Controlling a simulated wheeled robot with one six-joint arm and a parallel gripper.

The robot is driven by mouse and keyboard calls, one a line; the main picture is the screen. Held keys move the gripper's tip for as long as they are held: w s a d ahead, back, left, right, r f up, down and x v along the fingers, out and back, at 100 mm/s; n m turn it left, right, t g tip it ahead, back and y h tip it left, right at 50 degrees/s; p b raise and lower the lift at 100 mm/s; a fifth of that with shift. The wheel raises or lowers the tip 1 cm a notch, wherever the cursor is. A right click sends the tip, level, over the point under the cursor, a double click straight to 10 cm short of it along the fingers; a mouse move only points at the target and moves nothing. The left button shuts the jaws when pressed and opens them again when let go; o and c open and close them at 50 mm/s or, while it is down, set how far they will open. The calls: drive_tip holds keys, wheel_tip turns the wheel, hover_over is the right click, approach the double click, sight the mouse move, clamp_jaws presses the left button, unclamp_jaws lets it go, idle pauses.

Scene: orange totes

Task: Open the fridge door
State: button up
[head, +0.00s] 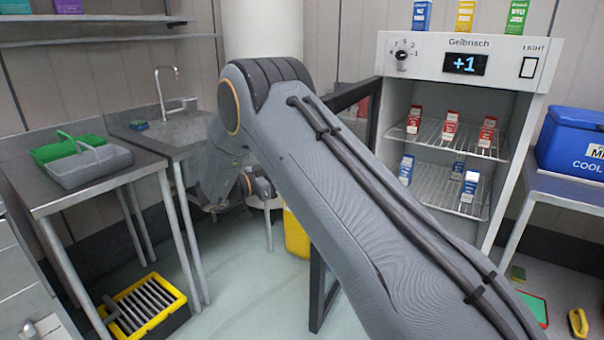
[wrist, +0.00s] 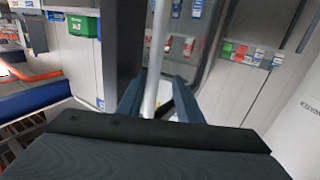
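The white fridge (head: 452,41) stands at the right in the head view, its inside and cartons exposed. Its dark-framed door (head: 318,290) stands swung open to the left, partly hidden behind my arm. In the wrist view the door's dark frame (wrist: 122,45) and glass show close up. A pale upright bar (wrist: 156,60), seemingly the door handle, runs between the fingers of my gripper (wrist: 158,92). The fingers are apart, with a gap visible to the right of the bar. In the head view the gripper end is mostly hidden by my arm.
A steel table (head: 40,195) with green and grey baskets and a sink counter (head: 160,140) stand at the left. A yellow-black crate (head: 145,310) is on the floor. A blue cooler (head: 572,145) sits on a table right of the fridge. Small items lie on the floor at lower right.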

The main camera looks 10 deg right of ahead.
drive_tip(key=b+v, duration=0.1)
drive_tip(key=v, duration=0.6)
drive_tip(key=shift+s+a, duration=0.15)
drive_tip(key=shift+a, duration=0.25)
drive_tip(key=shift+d, duration=0.1)
